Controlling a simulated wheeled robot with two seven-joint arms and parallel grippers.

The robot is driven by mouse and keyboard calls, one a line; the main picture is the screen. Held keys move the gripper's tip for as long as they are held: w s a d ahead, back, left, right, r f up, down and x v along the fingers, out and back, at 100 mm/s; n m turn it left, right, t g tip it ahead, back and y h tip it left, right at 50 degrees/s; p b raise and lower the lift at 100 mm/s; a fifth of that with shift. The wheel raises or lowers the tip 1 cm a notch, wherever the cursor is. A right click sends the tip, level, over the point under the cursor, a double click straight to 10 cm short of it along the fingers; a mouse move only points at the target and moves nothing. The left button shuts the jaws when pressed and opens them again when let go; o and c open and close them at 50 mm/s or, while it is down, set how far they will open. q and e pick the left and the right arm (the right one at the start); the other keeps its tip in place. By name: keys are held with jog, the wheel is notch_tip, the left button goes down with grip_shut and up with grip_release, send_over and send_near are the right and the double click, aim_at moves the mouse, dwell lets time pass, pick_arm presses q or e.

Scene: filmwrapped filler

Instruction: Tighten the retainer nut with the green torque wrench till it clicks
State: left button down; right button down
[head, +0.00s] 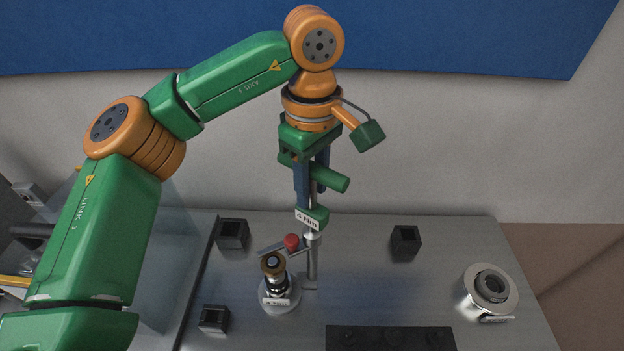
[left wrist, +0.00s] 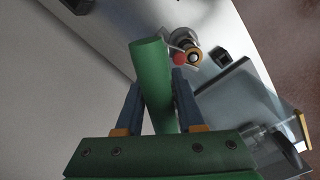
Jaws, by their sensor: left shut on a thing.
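My left gripper (head: 312,186) is shut on the green torque wrench (head: 331,178), with its blue fingers on either side of the green handle. The wrench is held above the bench; a "4 Nm" label shows low on it. In the left wrist view the handle (left wrist: 150,85) stands between the fingers. My right gripper is not in view.
A metal bar with a red knob (head: 291,242) and a thin post stand close beside the fitting. A silver ring fitting (head: 491,289) sits at the right. Dark square blocks (head: 405,242) and a black rack (head: 390,339) are on the bench. A clear panel (head: 172,262) stands left.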

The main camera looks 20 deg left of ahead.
pick_arm(q)
jog(key=shift+r+m+p, duration=0.1)
jog(key=shift+m+p, duration=0.65)
jog(key=shift+m, duration=0.85)
